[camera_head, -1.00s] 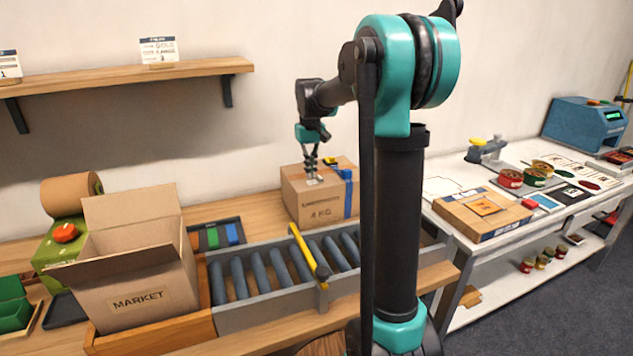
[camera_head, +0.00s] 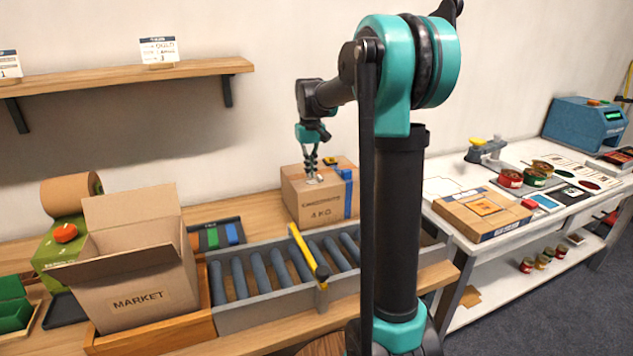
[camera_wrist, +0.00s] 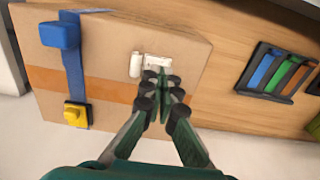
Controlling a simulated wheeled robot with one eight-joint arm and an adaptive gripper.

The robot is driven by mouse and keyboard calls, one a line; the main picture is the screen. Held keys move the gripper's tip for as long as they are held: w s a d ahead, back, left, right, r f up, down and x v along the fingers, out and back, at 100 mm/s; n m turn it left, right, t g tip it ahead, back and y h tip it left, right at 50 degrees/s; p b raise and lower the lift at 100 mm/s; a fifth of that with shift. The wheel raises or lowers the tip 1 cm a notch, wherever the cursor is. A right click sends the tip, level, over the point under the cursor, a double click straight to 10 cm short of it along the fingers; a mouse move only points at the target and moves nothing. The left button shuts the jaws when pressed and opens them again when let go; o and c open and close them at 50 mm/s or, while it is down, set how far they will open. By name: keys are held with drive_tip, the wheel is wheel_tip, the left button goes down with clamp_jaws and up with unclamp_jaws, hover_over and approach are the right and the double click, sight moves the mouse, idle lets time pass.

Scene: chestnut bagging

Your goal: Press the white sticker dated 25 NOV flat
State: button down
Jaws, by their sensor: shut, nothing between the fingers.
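The closed cardboard box (camera_head: 305,203) stands at the back of the wooden bench, against the wall. In the wrist view its top (camera_wrist: 110,50) carries a small white sticker (camera_wrist: 158,61), partly covered by my fingertips; its date cannot be read. My gripper (camera_wrist: 160,82) is shut and empty, its tips at the sticker's lower edge, seemingly touching or just above the box top. In the head view my gripper (camera_head: 312,178) points down over the box's near top edge.
Rollers (camera_head: 270,272) with a yellow bar (camera_head: 308,252) lie in front. An open MARKET carton (camera_head: 140,285) stands left.

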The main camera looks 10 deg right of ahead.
sight(311, 182)
drive_tip(key=shift+f, duration=1.05)
idle(1.6)
drive_tip(key=shift+r, duration=3.5)
